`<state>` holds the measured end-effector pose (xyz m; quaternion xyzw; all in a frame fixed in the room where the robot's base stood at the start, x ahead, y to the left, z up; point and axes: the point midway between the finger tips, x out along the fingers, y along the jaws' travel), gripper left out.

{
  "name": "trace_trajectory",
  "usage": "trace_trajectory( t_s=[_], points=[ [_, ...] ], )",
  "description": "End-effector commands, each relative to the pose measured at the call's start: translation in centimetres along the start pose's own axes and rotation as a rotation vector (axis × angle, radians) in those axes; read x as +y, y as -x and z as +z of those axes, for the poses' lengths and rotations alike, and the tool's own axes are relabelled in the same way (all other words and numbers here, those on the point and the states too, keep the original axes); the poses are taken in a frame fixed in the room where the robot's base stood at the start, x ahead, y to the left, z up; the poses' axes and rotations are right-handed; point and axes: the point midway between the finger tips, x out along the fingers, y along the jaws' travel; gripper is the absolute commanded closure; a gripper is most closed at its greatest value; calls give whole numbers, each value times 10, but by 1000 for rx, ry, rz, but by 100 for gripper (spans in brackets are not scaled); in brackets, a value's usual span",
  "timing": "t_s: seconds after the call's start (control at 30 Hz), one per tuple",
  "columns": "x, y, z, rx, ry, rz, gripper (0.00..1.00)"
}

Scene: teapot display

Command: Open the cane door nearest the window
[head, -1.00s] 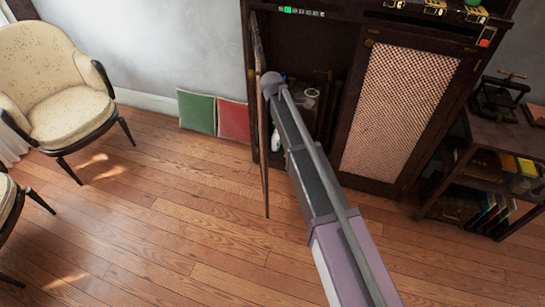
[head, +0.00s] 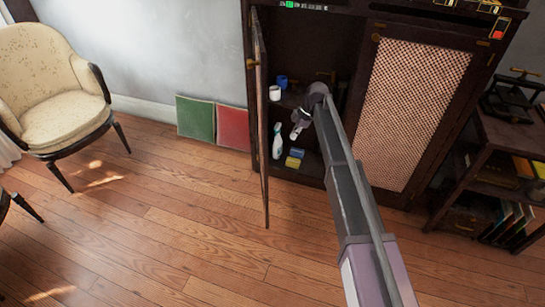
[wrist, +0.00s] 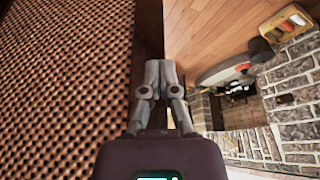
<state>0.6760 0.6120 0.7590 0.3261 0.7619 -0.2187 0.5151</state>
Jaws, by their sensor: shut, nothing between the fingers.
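The cane door at the left of the dark cabinet (head: 262,140) stands swung out from the front, seen nearly edge-on in the head view. Its cane face is hardly visible there. The other cane door (head: 412,110) is closed on the right. My gripper (head: 296,132) is shut and empty at the open compartment, to the right of the open door and apart from it in the head view. In the wrist view, its closed fingers (wrist: 167,68) are beside the dark frame edge of a cane panel (wrist: 65,90), which fills the left side; contact cannot be told.
A white mug (head: 275,93), a blue mug (head: 282,80), a spray bottle (head: 277,142) and sponges (head: 294,158) are in the open compartment. Green (head: 195,117) and red (head: 233,127) panels lean on the wall. A cream armchair (head: 58,90) stands left. Floor in front is clear.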

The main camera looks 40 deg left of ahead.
Motion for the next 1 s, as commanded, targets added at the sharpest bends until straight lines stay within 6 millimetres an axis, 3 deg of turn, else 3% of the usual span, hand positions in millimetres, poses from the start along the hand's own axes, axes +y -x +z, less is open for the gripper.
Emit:
trace_trajectory(
  t_s=[0.47,1.0],
  points=[
    [0,-8,-4,-3,3,-3,100],
    [0,-48,-4,-3,4,-4,100]
  ],
)
